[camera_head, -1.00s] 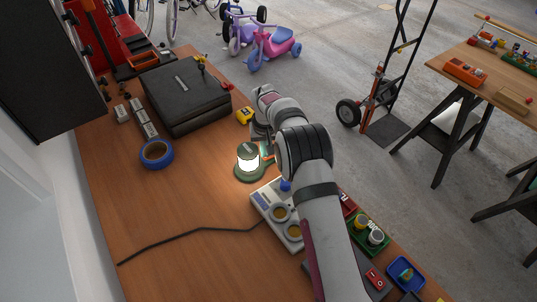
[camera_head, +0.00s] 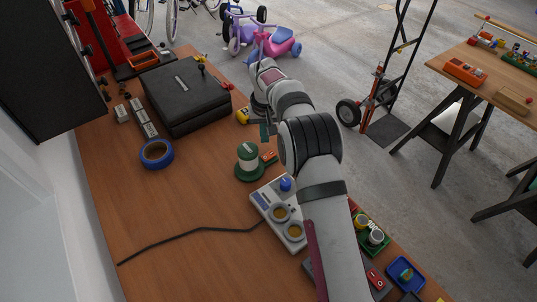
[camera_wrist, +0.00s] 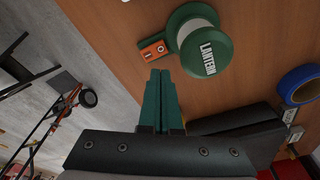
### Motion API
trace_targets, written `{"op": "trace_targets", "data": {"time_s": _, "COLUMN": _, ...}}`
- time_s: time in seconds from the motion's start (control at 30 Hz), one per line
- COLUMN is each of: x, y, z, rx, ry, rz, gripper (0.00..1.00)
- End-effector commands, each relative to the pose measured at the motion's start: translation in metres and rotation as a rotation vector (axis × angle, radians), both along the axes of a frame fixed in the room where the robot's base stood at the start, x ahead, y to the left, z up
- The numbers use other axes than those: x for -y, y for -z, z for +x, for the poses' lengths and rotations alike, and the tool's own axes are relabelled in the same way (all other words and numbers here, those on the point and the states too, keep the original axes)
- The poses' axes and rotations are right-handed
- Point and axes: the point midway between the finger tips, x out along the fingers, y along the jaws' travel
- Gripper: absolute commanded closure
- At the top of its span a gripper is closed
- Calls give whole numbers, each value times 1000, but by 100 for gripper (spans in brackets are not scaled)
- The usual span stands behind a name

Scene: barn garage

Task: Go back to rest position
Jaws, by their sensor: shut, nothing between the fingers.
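My gripper (camera_wrist: 161,98) is shut, its two green fingers together with nothing between them in the wrist view. In the head view my gripper (camera_head: 265,133) is above the far edge of the bench, partly hidden by my arm.
A white panel with round dials (camera_head: 266,209), a blue tape roll (camera_head: 156,154), a black case (camera_head: 185,98) and a yellow tape measure (camera_head: 243,116) are on the bench. A green tray (camera_head: 364,222) and a blue tray (camera_head: 405,274) sit near right. The bench's left middle is mostly clear.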

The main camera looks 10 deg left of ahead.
Motion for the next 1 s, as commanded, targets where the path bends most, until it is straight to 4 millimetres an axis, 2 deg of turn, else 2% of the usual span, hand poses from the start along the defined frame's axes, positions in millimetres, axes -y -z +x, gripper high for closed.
{"op": "trace_targets", "data": {"time_s": 0.4, "x": 1, "y": -3, "z": -1, "rx": 0, "ry": 3, "rz": 0, "gripper": 100}}
{"op": "trace_targets", "data": {"time_s": 0.47, "x": 9, "y": -15, "z": -5, "rx": -3, "ry": 22, "rz": 5, "gripper": 100}}
{"op": "trace_targets", "data": {"time_s": 0.53, "x": 29, "y": -45, "z": -21, "rx": -18, "ry": 76, "rz": 15, "gripper": 100}}
{"op": "trace_targets", "data": {"time_s": 0.57, "x": 41, "y": -62, "z": -33, "rx": -28, "ry": 111, "rz": 23, "gripper": 100}}
{"op": "trace_targets", "data": {"time_s": 0.6, "x": 60, "y": -86, "z": -54, "rx": -42, "ry": 162, "rz": 34, "gripper": 100}}
{"op": "trace_targets", "data": {"time_s": 0.67, "x": 89, "y": -117, "z": -96, "rx": -70, "ry": 248, "rz": 51, "gripper": 100}}
{"op": "trace_targets", "data": {"time_s": 0.7, "x": 106, "y": -134, "z": -128, "rx": -88, "ry": 306, "rz": 64, "gripper": 100}}
{"op": "trace_targets", "data": {"time_s": 0.77, "x": 130, "y": -153, "z": -182, "rx": -115, "ry": 394, "rz": 83, "gripper": 100}}
{"op": "trace_targets", "data": {"time_s": 0.8, "x": 143, "y": -159, "z": -220, "rx": -133, "ry": 452, "rz": 96, "gripper": 100}}
{"op": "trace_targets", "data": {"time_s": 0.9, "x": 163, "y": -157, "z": -306, "rx": -175, "ry": 580, "rz": 125, "gripper": 100}}
{"op": "trace_targets", "data": {"time_s": 1.0, "x": 170, "y": -143, "z": -367, "rx": -206, "ry": 671, "rz": 148, "gripper": 100}}
